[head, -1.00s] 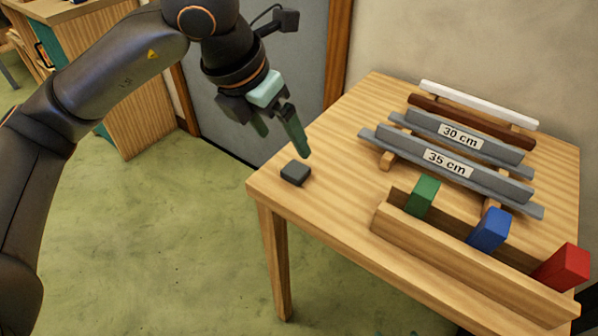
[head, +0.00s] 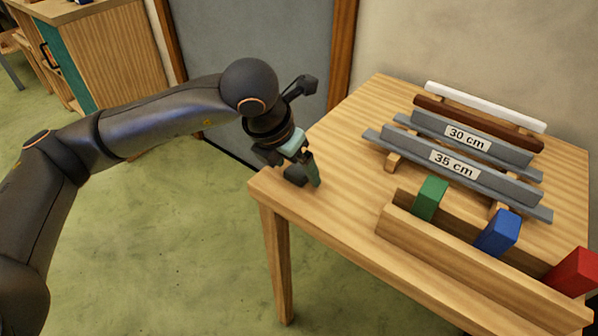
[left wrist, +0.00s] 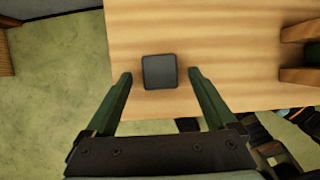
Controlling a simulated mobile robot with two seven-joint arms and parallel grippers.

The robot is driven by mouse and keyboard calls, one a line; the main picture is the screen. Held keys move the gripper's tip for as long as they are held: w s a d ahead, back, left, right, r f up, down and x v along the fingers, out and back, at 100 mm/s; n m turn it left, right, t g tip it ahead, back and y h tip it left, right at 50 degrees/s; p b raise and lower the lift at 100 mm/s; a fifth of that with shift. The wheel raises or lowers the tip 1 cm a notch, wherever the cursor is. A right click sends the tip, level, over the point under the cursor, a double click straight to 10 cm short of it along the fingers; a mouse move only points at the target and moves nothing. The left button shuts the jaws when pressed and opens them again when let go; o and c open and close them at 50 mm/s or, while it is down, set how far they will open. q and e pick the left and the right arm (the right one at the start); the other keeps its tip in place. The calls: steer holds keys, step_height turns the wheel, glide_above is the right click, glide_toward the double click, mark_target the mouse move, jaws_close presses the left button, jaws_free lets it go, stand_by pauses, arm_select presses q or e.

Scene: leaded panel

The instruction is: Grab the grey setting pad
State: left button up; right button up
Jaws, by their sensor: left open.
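The grey setting pad (left wrist: 159,72) is a small dark square block lying flat near the left corner of the wooden table. In the head view the pad (head: 294,176) is partly hidden behind my left gripper (head: 306,180). My left gripper is low over the table corner with its fingers pointing down. In the left wrist view the left gripper (left wrist: 160,76) is open, with one green finger on each side of the pad and a gap between each finger and the pad. My right gripper is not in view.
On the wooden table (head: 345,215), bars labelled 30 cm (head: 468,138) and 35 cm (head: 455,165) lie on supports, with brown and white bars behind. A wooden trough (head: 470,262) holds green (head: 430,198), blue (head: 498,233) and red (head: 574,272) blocks. The table's left edge is close to the pad.

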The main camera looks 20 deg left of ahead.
arm_select(q)
steer(key=shift+f, duration=0.2)
jaws_close()
stand_by(0.6)
